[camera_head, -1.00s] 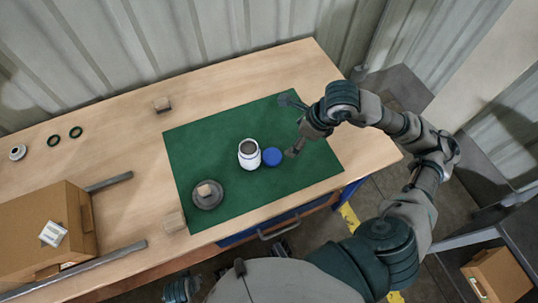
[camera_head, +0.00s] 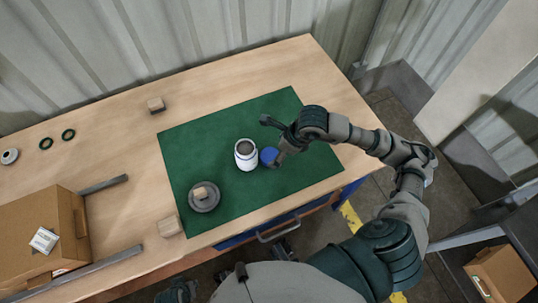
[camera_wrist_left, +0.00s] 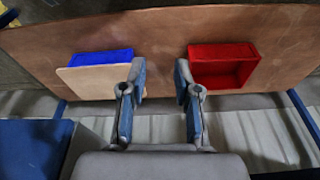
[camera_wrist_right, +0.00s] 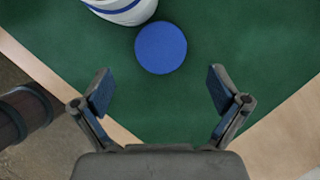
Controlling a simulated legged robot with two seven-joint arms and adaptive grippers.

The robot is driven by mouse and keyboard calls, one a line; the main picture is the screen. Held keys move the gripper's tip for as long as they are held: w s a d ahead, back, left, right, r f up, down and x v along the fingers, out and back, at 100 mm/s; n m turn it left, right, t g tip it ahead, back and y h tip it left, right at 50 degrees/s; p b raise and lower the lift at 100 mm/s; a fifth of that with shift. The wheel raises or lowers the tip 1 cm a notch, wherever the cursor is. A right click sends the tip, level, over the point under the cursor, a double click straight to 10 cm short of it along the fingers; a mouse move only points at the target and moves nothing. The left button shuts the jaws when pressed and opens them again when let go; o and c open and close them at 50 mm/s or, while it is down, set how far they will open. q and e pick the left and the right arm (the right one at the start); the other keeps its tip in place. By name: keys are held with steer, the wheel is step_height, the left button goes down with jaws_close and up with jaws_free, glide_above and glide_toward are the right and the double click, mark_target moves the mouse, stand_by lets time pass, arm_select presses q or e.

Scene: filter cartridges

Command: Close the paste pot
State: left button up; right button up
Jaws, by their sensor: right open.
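The white paste pot (camera_head: 246,160) with a blue band stands upright and open on the green mat (camera_head: 220,150); its mouth looks grey inside. The round blue lid (camera_head: 268,156) lies on the mat just right of the pot. In the right wrist view the lid (camera_wrist_right: 161,48) lies flat beyond my open fingers, with the pot (camera_wrist_right: 125,8) partly cut off at the top. My right gripper (camera_wrist_right: 160,85) is open and empty, its fingers spread wide. My left gripper (camera_wrist_left: 160,75) is open and empty, away from the pot.
A grey round dish (camera_head: 204,203) with a wooden block stands on the mat's left part. Small wooden blocks (camera_head: 155,105) sit by the mat's edges. A cardboard box (camera_head: 45,225) stands at the left between grey rails. The left wrist view shows blue (camera_wrist_left: 100,62) and red (camera_wrist_left: 224,66) bins.

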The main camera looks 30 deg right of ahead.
mark_target(269, 156)
steer(key=shift+d+f, duration=0.1)
steer(key=shift+d, duration=0.2)
steer(key=shift+w+a+f, duration=0.1)
steer(key=shift+f, duration=0.2)
steer(key=a+f, duration=0.1)
steer(key=w+a+f, duration=0.1)
steer(key=f, duration=0.1)
steer(key=shift+w+f+b, duration=0.1)
steer(key=shift+w+b, duration=0.05)
steer(key=shift+b, duration=0.25)
steer(key=shift+w+a+f, duration=0.15)
steer(key=shift+f, duration=0.2)
arm_select(q)
steer(key=shift+w+d+r+t, duration=0.1)
steer(key=shift+w+r+t, duration=0.4)
steer(key=shift+w, duration=0.25)
steer(key=shift+d, duration=0.1)
